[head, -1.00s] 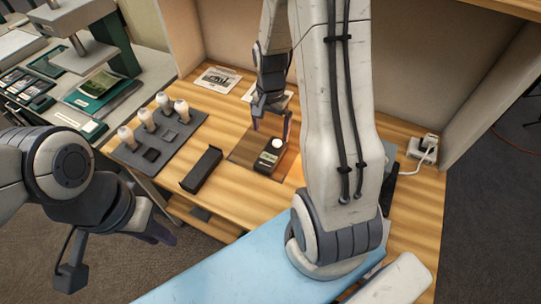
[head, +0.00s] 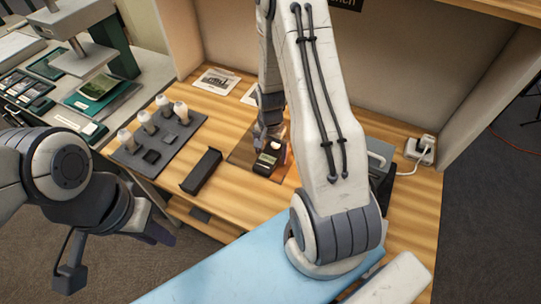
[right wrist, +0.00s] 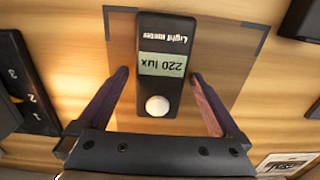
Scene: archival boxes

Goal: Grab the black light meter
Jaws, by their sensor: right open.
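The black light meter (head: 266,160) lies on a brown mat (head: 243,153) on the wooden table in the head view. In the right wrist view the light meter (right wrist: 161,68) shows its label, a green display reading 220 lux and a white round sensor. My right gripper (right wrist: 153,98) is open, with one finger on each side of the meter's sensor end and gaps between. In the head view my right gripper (head: 268,135) is partly hidden at the meter's far end. My left gripper (head: 115,255) hangs open and empty off the table's front left.
A grey tray (head: 160,140) with several white bulbs stands further left. A grey device (head: 380,165) is behind my right arm, near a white power outlet (head: 421,148). Prints (head: 217,80) lie at the back.

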